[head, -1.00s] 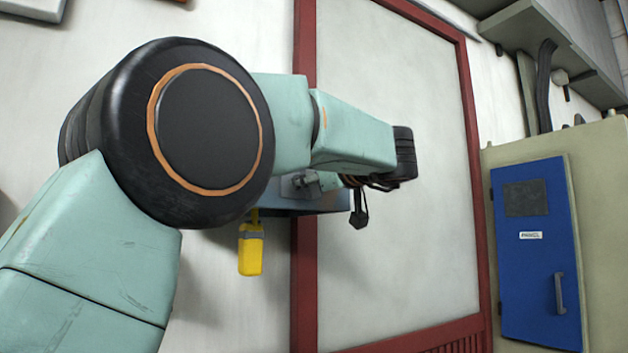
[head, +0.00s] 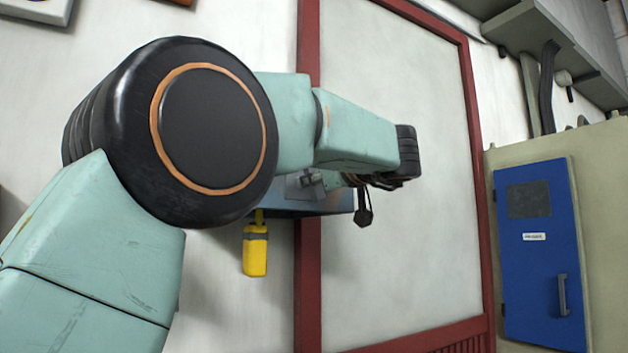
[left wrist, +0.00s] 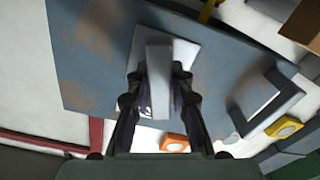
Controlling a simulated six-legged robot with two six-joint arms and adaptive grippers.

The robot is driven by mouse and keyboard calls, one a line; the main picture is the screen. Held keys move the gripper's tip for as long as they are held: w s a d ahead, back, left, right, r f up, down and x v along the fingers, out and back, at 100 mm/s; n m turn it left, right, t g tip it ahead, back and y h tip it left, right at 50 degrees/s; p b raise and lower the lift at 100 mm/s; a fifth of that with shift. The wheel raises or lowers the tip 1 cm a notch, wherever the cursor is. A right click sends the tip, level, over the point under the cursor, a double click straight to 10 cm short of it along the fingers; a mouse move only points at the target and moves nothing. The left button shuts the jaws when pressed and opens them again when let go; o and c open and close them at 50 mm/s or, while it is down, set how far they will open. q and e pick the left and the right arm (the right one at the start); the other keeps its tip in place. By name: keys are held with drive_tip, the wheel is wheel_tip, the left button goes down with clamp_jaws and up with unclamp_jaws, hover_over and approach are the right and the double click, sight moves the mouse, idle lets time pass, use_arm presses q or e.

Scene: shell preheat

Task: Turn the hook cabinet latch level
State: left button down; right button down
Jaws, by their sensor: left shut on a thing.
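The cabinet latch (left wrist: 160,62) is a pale grey bar on a light square plate, on the worn blue-grey cabinet (left wrist: 95,60). In the left wrist view the bar runs nearly upright in the picture, askew to the cabinet's edges. My left gripper (left wrist: 158,88) has its dark fingers on both sides of the bar and is shut on it. In the head view the cabinet (head: 290,207) shows below my left forearm, with part of the latch (head: 308,181) visible; my arm hides the rest. My right gripper is not in view.
A dark handle (left wrist: 274,104) stands out from the cabinet face. A yellow padlock-like item (head: 255,250) hangs below the cabinet. A red-framed panel (head: 400,255) is behind it. A blue cabinet door (head: 535,250) is at the right.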

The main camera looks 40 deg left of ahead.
use_arm(q)
drive_tip(key=n, duration=0.3)
drive_tip(key=shift+w+f, duration=0.15)
drive_tip(key=shift+f, duration=0.15)
drive_tip(key=n, duration=0.4)
drive_tip(key=n+b, duration=0.1)
drive_tip(key=n, duration=0.4)
drive_tip(key=shift+r, duration=0.2)
drive_tip(key=shift+r+n+b, duration=0.1)
drive_tip(key=shift+n+b, duration=0.3)
drive_tip(key=shift+n, duration=0.5)
drive_tip(key=shift+r, duration=0.15)
